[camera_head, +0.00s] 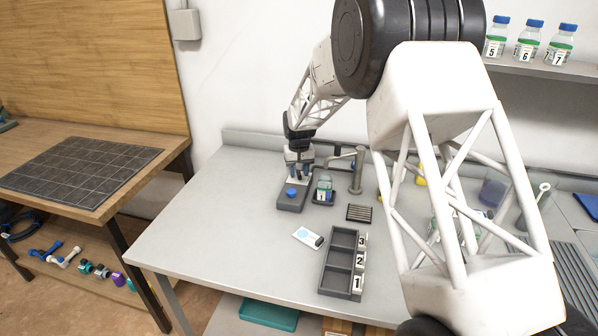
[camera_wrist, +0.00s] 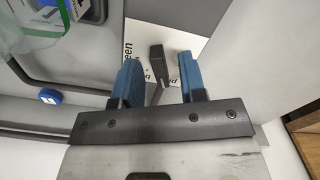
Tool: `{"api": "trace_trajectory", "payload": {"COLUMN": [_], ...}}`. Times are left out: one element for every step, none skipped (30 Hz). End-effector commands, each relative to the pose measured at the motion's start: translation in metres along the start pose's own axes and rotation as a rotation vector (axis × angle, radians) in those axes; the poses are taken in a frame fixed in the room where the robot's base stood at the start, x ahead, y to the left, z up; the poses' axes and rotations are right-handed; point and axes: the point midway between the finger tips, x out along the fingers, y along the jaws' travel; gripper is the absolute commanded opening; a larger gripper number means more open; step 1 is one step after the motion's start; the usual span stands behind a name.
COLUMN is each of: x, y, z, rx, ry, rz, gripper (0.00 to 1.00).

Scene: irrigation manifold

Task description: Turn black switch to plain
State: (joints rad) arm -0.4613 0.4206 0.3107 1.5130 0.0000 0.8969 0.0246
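The black switch (camera_wrist: 157,60) is a small dark lever on a white label plate (camera_wrist: 186,45) in the wrist view. Dark print on the plate is partly hidden; "een" shows to the left of the switch, and lettering on the right is partly covered by a finger. My gripper (camera_wrist: 160,77) has two blue fingers, set apart, one on each side of the switch. I see gaps between the fingers and the lever. In the head view, my gripper (camera_head: 298,172) is low at the back of the table, and the switch cannot be made out.
A grey box (camera_head: 290,204) with a blue knob (camera_head: 291,192) stands by my gripper. A small bottle in a holder (camera_head: 324,191) is close to its right, with a metal post (camera_head: 356,172) beyond. A numbered tray (camera_head: 339,265) lies nearer. The table's left front is clear.

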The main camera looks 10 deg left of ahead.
Motion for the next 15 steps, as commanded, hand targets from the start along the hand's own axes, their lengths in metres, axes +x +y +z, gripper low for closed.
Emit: {"api": "trace_trajectory", "payload": {"x": [0.000, 0.000, 0.000, 0.000, 0.000, -0.001, -0.001, -0.002, -0.004, -0.005, -0.007, -0.010, -0.013, -0.015, -0.020], "y": [0.000, 0.000, 0.000, 0.000, 0.000, 0.000, 0.000, 0.000, 0.000, 0.000, 0.000, 0.000, 0.000, 0.000, 0.000], "z": [0.000, 0.000, 0.000, 0.000, 0.000, 0.000, 0.000, 0.000, 0.000, 0.000, 0.000, 0.000, 0.000, 0.000, 0.000], "rx": [0.000, 0.000, 0.000, 0.000, 0.000, 0.000, 0.000, 0.000, 0.000, 0.000, 0.000, 0.000, 0.000, 0.000, 0.000], "ry": [0.000, 0.000, 0.000, 0.000, 0.000, 0.000, 0.000, 0.000, 0.001, 0.001, 0.001, 0.001, 0.001, 0.001, 0.000], "rz": [0.000, 0.000, 0.000, 0.000, 0.000, 0.000, 0.000, 0.000, 0.000, 0.000, 0.000, 0.000, 0.000, 0.000, 0.000], "gripper": [0.38, 0.38, 0.38, 0.38, 0.38, 0.38, 0.38, 0.38, 0.38, 0.38, 0.38, 0.38, 0.38, 0.38, 0.38]}}
